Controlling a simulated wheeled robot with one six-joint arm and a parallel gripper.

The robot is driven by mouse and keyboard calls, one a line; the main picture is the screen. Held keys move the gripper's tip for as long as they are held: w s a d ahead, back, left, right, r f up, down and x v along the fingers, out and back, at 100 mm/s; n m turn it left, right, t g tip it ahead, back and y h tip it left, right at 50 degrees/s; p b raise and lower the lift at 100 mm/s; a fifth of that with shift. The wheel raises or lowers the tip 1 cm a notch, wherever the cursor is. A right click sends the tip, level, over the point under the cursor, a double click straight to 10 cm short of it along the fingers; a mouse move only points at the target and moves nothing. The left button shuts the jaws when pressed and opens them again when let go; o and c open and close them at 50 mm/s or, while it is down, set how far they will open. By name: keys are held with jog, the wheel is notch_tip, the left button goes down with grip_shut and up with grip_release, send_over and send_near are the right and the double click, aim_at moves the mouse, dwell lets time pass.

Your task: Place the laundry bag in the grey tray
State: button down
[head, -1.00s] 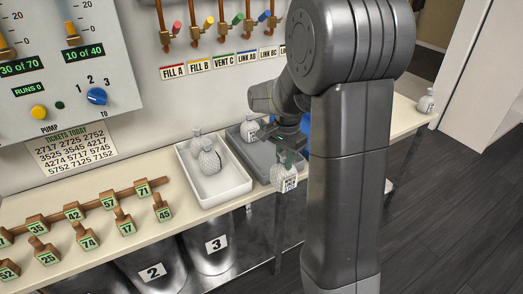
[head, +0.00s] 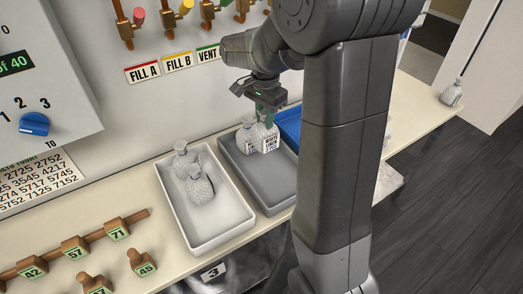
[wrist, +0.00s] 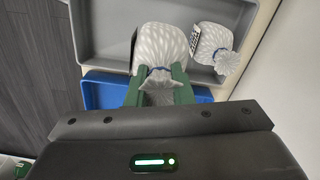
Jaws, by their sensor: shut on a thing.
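My gripper (head: 264,104) is shut on the neck of a white laundry bag (head: 266,136) with a printed label. The held bag hangs upright over the back part of the grey tray (head: 262,188); I cannot tell whether it touches the tray floor. In the wrist view, the green fingers (wrist: 159,92) pinch the bag's gathered neck, below the bag's body (wrist: 163,45). A second laundry bag (head: 243,136) sits in the grey tray beside the held one; it also shows in the wrist view (wrist: 211,43).
A white tray (head: 215,238) with two bags stands left of the grey tray. A blue tray (head: 290,124) lies to its right, partly hidden by my arm. Another bag (head: 452,95) stands at the counter's far right. The grey tray's front half is clear.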

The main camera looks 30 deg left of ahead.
aim_at(264, 143)
notch_tip(264, 143, down, 10)
jog(key=shift+r, duration=0.25)
jog(key=shift+f, duration=0.1)
jog(key=c, duration=1.3)
grip_release()
notch_tip(264, 143, up, 12)
jog(key=shift+r, duration=0.1)
